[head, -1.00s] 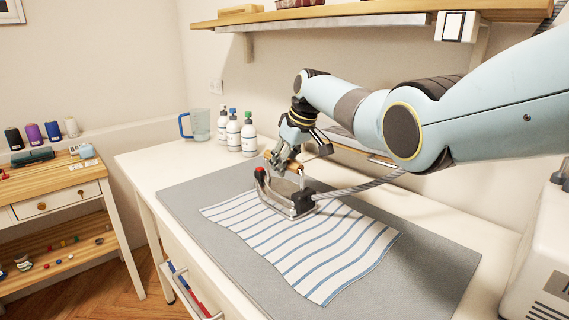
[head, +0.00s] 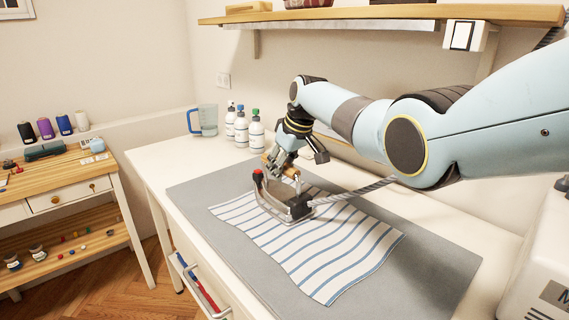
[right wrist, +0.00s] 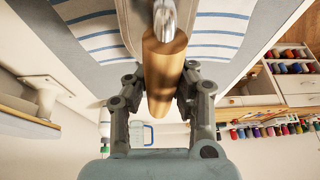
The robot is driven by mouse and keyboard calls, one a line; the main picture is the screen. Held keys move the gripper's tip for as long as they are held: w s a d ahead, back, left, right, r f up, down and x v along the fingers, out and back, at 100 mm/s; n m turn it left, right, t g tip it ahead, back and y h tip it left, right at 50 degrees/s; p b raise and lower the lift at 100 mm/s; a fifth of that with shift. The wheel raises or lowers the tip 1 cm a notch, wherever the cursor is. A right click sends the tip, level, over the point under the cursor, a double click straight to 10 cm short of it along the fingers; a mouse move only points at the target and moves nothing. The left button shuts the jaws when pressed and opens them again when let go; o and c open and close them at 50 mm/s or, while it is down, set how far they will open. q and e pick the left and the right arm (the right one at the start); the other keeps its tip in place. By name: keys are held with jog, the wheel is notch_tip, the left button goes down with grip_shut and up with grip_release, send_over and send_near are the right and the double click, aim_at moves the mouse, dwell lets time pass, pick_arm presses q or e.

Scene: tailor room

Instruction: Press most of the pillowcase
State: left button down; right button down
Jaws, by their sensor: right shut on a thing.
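The pillowcase (head: 335,255), white with blue stripes, lies spread on a grey pressing mat (head: 235,270) on the white table. The iron (head: 283,207) rests on or just over its far left part, with a grey cord running off to the right. My right gripper (head: 284,167) is shut on the iron's wooden handle. In the right wrist view its fingers (right wrist: 153,95) sit on both sides of the handle (right wrist: 165,70), and the striped cloth shows beyond. The pillowcase under the iron is hidden. My left gripper is not in view.
Several white bottles (head: 242,127) and a clear jug with a blue handle (head: 204,121) stand at the table's back left. A white machine (head: 540,265) is at the right. A wooden shelf (head: 380,14) hangs above. The mat's front is clear.

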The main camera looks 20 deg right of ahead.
jog(key=shift+s+a+r+p, duration=0.1)
jog(key=shift+s+a+p, duration=0.15)
jog(key=shift+a+p, duration=0.7)
jog(key=shift+s+a+r+p, duration=0.1)
jog(key=shift+s+a+p, duration=0.15)
jog(key=shift+a+p, duration=0.7)
jog(key=shift+a, duration=0.3)
jog(key=s+a+p, duration=0.2)
jog(key=a+p, duration=0.2)
jog(key=a, duration=0.3)
jog(key=shift+a, duration=0.25)
dwell(0.5)
jog(key=shift+s, duration=0.1)
jog(key=shift+r, duration=0.1)
notch_tip(320, 180, up, 7)
jog(key=p, duration=0.6)
jog(key=shift+p, duration=0.4)
dwell(1.0)
